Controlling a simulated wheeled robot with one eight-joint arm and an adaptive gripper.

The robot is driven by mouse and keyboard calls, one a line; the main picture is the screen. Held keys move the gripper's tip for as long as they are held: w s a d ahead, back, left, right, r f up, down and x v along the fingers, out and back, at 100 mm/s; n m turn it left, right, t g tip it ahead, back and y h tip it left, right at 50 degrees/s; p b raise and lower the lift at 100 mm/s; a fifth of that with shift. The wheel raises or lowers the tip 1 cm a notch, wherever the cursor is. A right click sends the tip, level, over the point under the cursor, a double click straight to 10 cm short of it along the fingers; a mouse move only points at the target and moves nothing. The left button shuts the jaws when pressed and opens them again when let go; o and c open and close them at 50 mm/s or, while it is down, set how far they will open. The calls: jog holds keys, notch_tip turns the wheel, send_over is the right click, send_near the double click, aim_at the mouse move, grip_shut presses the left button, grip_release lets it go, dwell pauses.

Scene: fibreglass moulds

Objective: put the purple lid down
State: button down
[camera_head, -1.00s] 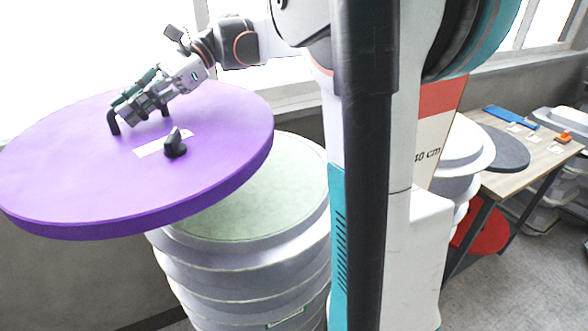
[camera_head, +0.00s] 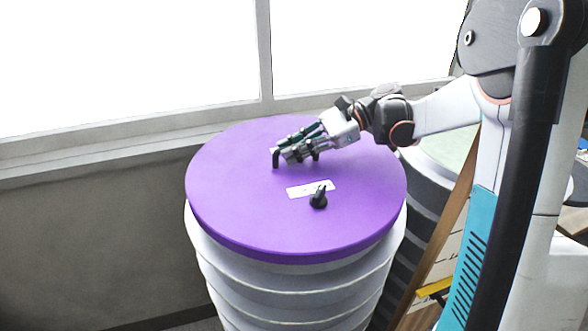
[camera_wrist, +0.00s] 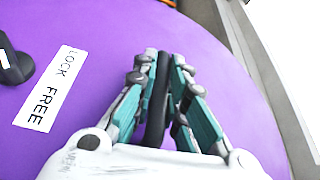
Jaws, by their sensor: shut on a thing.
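The purple lid (camera_head: 240,205) is a wide round disc, roughly level, over the top of a white ribbed drum (camera_head: 300,295). Its rim lines up closely with the drum; I cannot tell whether it touches or hovers slightly above. My gripper (camera_head: 286,154) is shut on the lid's black bar handle (camera_head: 276,160), towards the lid's far side. The wrist view shows the handle (camera_wrist: 157,100) between the fingers of my gripper (camera_wrist: 160,62). A black knob (camera_head: 318,198) and a white label (camera_head: 302,190) reading "LOCK FREE" (camera_wrist: 52,88) are on the lid. The drum's top is hidden.
A pale-green-topped stack (camera_head: 445,150) stands close to the right, partly behind my arm. A leaning board (camera_head: 440,250) is between it and my column. The wall and window sill (camera_head: 120,152) run behind the drum. Floor shows little.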

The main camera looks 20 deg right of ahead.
aim_at(319, 156)
jog(key=shift+f, duration=2.65)
jog(key=shift+f, duration=0.1)
jog(key=c, duration=1.7)
grip_release()
jog(key=shift+o, duration=0.5)
jog(key=v, duration=0.7)
jog(key=shift+d+r, duration=0.2)
